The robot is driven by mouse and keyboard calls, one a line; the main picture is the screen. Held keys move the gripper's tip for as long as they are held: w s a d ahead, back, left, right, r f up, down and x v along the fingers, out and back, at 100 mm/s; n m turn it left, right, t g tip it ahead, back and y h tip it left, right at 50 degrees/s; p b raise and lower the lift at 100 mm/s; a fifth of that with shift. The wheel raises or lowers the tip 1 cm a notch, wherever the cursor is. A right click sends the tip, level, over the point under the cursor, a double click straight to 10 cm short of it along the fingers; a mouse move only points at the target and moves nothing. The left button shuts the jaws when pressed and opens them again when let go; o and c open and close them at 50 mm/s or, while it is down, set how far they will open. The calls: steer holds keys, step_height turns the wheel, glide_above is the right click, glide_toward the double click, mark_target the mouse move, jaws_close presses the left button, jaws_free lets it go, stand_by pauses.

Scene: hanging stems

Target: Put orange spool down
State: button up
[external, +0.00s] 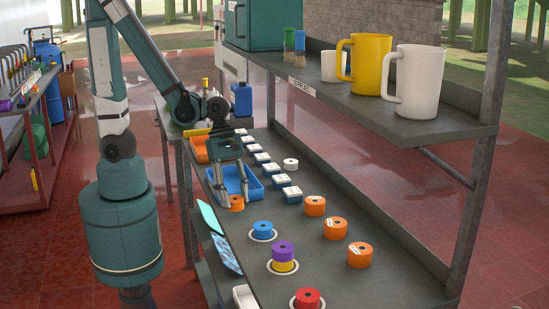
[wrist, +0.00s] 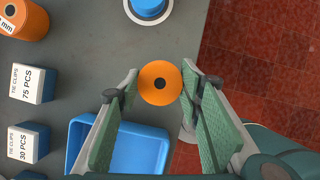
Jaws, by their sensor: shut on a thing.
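My gripper (external: 232,198) points down over the near-left edge of the grey bench, just in front of the blue bin. It is shut on an orange spool (external: 236,203) with a dark centre hole. In the wrist view the orange spool (wrist: 160,83) sits between the two fingertips (wrist: 159,80), hole facing the camera. It is at or just above the bench top; I cannot tell whether it touches. Other orange spools (external: 333,228) stand in a row on the right side of the bench.
The blue bin (external: 251,190) is close behind the gripper. A blue spool (external: 263,229), a purple spool (external: 282,249) on a yellow one, and a red spool (external: 307,298) stand on white rings. Small boxes (external: 281,181) line the bench. A shelf with mugs (external: 370,65) overhangs the right.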

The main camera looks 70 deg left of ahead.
steer(key=shift+s, duration=2.65)
steer(key=shift+w, duration=0.15)
